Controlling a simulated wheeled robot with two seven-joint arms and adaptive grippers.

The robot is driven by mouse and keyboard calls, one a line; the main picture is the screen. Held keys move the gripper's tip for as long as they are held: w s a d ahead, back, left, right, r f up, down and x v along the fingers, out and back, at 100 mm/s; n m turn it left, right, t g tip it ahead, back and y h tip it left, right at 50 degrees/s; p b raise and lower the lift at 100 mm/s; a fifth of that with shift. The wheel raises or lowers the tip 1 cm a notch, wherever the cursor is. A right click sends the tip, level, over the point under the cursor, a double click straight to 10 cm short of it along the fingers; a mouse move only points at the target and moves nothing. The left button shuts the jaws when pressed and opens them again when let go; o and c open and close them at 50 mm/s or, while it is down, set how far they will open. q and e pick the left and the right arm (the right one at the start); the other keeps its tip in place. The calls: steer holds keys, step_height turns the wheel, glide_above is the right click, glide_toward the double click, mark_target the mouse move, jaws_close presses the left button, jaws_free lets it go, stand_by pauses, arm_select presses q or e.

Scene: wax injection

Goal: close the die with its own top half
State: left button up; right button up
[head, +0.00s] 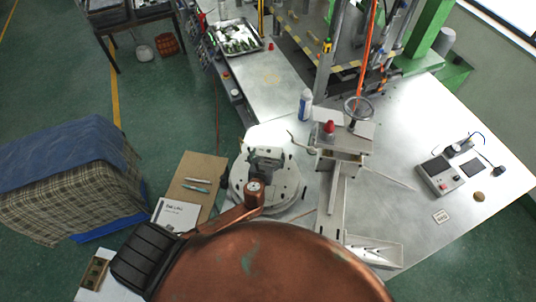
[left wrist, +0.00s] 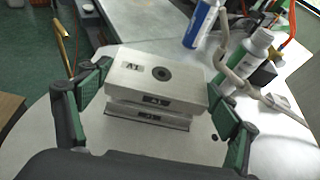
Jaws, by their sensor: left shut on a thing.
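The die's top half (left wrist: 137,80) is a pale metal block marked A1, with a dark round hole in its upper face. It sits over the lower half (left wrist: 148,119), edges roughly lined up; whether the two faces touch I cannot tell. My left gripper (left wrist: 160,78) has its green-padded fingers on both sides of the top half and is shut on it. In the head view the left gripper (head: 266,161) is over the round white plate (head: 291,180) and largely hides the die. My right gripper is not in view.
A press with a handwheel (head: 358,109) and a red knob (head: 330,127) stands right of the plate. A spray bottle (head: 305,103) is behind. A cardboard sheet (head: 207,167) lies left.

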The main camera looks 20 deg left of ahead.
arm_select(q)
steer(key=shift+f+b, duration=0.5)
steer(key=shift+f, duration=0.3)
steer(key=o, duration=1.2)
steer(key=shift+o, duration=0.9)
steer(key=shift+f, duration=0.1)
steer(key=shift+s, duration=0.1)
steer(key=v, duration=1.2)
